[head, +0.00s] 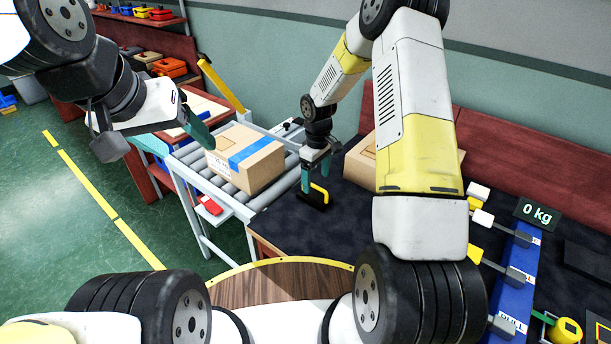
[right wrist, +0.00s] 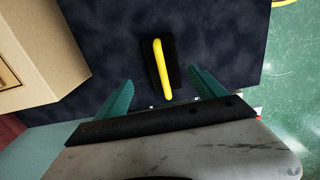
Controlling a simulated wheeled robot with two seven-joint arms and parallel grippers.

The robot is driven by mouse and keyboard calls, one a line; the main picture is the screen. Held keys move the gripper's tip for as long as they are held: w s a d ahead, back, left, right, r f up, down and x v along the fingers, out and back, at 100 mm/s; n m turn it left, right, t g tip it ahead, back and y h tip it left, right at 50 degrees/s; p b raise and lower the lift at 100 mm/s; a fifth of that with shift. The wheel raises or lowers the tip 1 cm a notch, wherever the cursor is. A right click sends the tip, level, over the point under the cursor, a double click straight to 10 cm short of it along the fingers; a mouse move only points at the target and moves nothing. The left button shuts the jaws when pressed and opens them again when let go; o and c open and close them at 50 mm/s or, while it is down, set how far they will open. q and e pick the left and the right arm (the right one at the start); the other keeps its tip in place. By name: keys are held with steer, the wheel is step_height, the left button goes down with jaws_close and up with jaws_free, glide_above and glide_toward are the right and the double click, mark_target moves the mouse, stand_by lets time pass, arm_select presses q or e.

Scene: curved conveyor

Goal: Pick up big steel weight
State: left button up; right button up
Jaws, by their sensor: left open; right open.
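A black block with a yellow handle (head: 312,199), which looks like the big steel weight, stands on the dark work surface just right of the conveyor's end. In the right wrist view the black weight (right wrist: 174,62) lies ahead, between the lines of the two teal fingers. My right gripper (head: 315,172) is open and empty, pointing down just above the handle; I cannot tell if it touches. Its fingers partly cover the weight in the head view. My left gripper (head: 193,125) is open and empty, held at the left, well away from the weight.
A cardboard box with blue tape (head: 246,160) sits on the roller conveyor (head: 205,182). Another cardboard box (head: 360,163) stands close behind the weight, partly hidden by my right arm. At the right are a 0 kg display (head: 537,213) and a blue panel (head: 520,262).

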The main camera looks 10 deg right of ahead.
mark_target(314, 195)
steer(key=f, duration=0.7)
steer(key=shift+s+a, duration=0.2)
steer(key=shift+a, duration=0.05)
steer(key=shift+r, duration=0.15)
jaws_close()
